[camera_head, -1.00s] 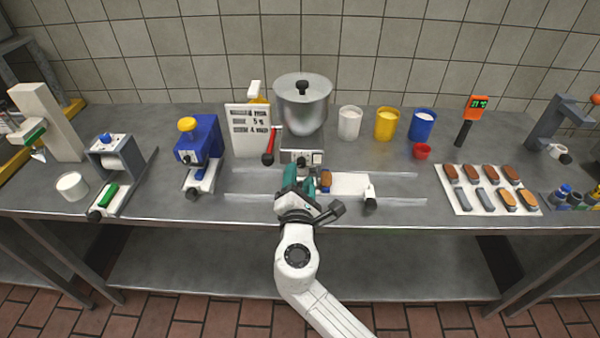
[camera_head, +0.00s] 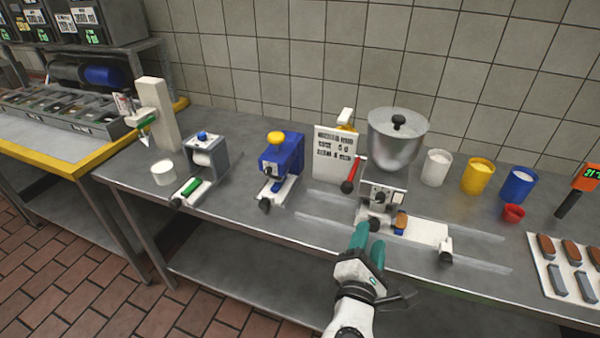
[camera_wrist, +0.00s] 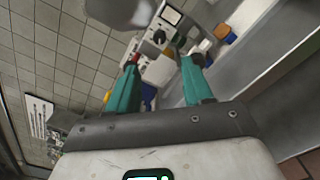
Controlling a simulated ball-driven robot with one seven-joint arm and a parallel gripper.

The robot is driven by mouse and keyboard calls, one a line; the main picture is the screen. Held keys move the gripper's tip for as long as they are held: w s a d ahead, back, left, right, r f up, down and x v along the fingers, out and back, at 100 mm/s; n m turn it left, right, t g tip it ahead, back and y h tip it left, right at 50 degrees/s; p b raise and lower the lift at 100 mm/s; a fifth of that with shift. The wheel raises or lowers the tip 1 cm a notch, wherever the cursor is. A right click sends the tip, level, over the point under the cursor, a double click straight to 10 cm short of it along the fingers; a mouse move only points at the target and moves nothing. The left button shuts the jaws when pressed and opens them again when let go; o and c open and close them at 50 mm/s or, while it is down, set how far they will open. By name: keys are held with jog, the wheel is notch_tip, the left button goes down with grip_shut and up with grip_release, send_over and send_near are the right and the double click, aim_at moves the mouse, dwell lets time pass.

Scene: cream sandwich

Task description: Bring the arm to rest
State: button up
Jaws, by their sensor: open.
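My gripper (camera_head: 367,245) has teal fingers and a white and dark grey body. In the head view it is over the front edge of the steel table (camera_head: 240,225), just in front of the machine with the metal hopper (camera_head: 397,140). In the wrist view my gripper (camera_wrist: 158,80) shows its two fingers apart with nothing held between them. Beyond the fingertips the wrist view shows the machine's white base, a blue and orange piece (camera_wrist: 230,37) and part of the hopper (camera_wrist: 125,10). The lower part of my arm runs out of the head view at the bottom.
A blue machine (camera_head: 281,160), a grey roll machine (camera_head: 203,160) and a white cup (camera_head: 163,172) stand left on the table. White, yellow and blue cups (camera_head: 518,186) and a tray of bars (camera_head: 545,262) are right. A yellow-edged counter (camera_head: 75,165) stands far left.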

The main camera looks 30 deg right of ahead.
jog(key=s+d+f+m+g+y, duration=0.45)
jog(key=s+f+m+g, duration=0.25)
jog(key=s+f+m, duration=0.4)
jog(key=s+a+f+m+g+y, duration=0.3)
jog(key=s+a+f+m+y, duration=0.2)
jog(key=s+a+f+y, duration=0.2)
jog(key=s+a+y, duration=0.1)
jog(key=a+y, duration=0.1)
jog(key=a, duration=0.1)
jog(key=shift+s+a+m, duration=0.25)
jog(key=shift+s+m, duration=0.05)
